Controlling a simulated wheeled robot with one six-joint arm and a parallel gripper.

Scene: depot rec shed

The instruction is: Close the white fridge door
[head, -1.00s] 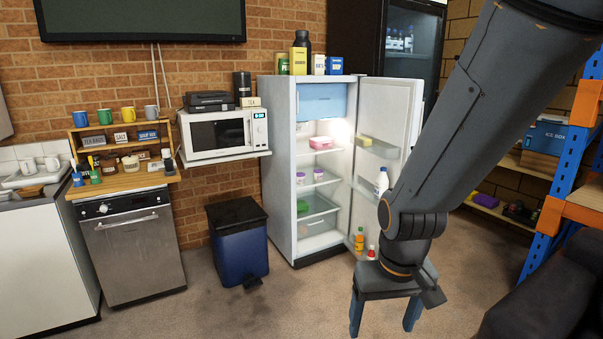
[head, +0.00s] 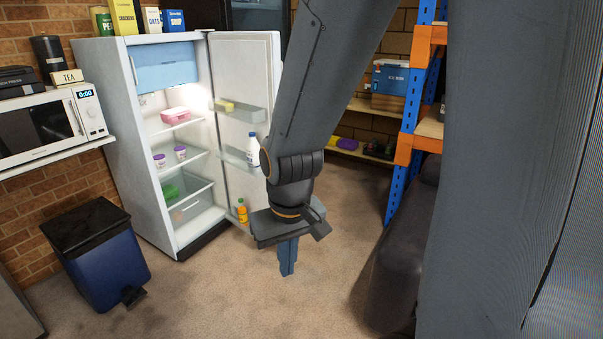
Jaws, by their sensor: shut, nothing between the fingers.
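The white fridge (head: 130,150) stands at the left against the brick wall, its lit inside showing. Its white door (head: 255,70) is hinged on the right and stands wide open, its shelved inner face towards me. A white bottle (head: 253,148) and an orange bottle (head: 242,211) stand in the door shelves. My gripper (head: 288,270) points down, its blue fingers shut together and empty. It appears in front of and to the right of the door's lower part. My arm hides part of the door's free edge. I cannot tell whether anything touches the door.
A blue pedal bin (head: 98,262) stands on the floor left of the fridge. Food boxes and tins stand on the fridge top. A blue and orange rack (head: 407,130) and a dark padded piece (head: 402,245) are at the right. The carpet before the fridge is clear.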

